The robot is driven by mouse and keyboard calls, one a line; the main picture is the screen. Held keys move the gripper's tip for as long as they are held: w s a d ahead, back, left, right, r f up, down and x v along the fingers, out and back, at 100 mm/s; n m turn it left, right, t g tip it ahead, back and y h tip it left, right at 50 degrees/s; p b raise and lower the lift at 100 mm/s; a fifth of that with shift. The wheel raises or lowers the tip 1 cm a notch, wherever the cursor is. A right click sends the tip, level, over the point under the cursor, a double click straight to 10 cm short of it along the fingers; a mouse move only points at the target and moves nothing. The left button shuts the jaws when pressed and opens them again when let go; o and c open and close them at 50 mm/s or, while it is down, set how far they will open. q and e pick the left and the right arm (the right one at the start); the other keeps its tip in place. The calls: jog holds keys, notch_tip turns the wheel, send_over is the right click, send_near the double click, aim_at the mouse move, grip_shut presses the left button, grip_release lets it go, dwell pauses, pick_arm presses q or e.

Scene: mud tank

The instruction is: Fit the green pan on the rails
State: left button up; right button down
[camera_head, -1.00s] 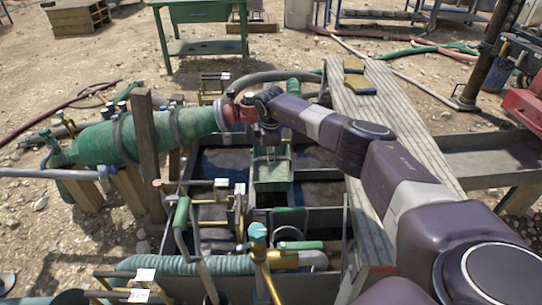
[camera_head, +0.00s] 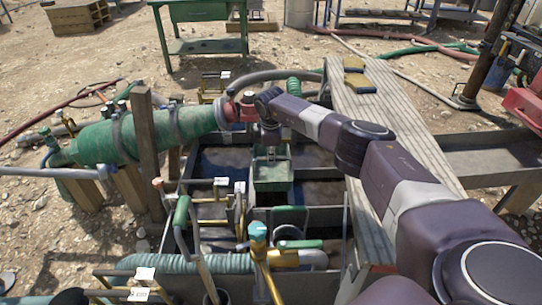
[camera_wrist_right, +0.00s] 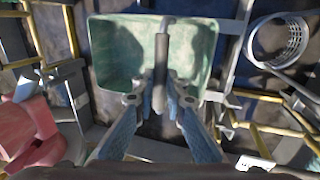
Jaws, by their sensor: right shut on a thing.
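The green pan (camera_head: 273,180) hangs or sits over the middle of the mud tank, between dark compartments. My right gripper (camera_head: 270,143) is above it, pointing down. In the right wrist view the pan (camera_wrist_right: 120,50) is an open, worn green tray with a grey upright handle bar at its near side. The right gripper (camera_wrist_right: 160,90) is shut on that handle, its two blue-grey fingers close on either side. I cannot tell whether the pan touches the rails. Brass-coloured bars (camera_wrist_right: 70,30) run beside the pan. My left gripper is not in view.
The tank's dividing walls (camera_head: 320,213) surround the pan closely. A green cylinder (camera_head: 95,145) and wooden post (camera_head: 149,150) stand left. A plank walkway (camera_head: 385,110) runs along the right. A perforated white basket (camera_wrist_right: 277,40) is right of the pan in the wrist view.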

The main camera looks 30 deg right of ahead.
jog(key=shift+f, duration=0.1)
jog(key=c, duration=1.9)
grip_release()
jog(key=v, duration=1.2)
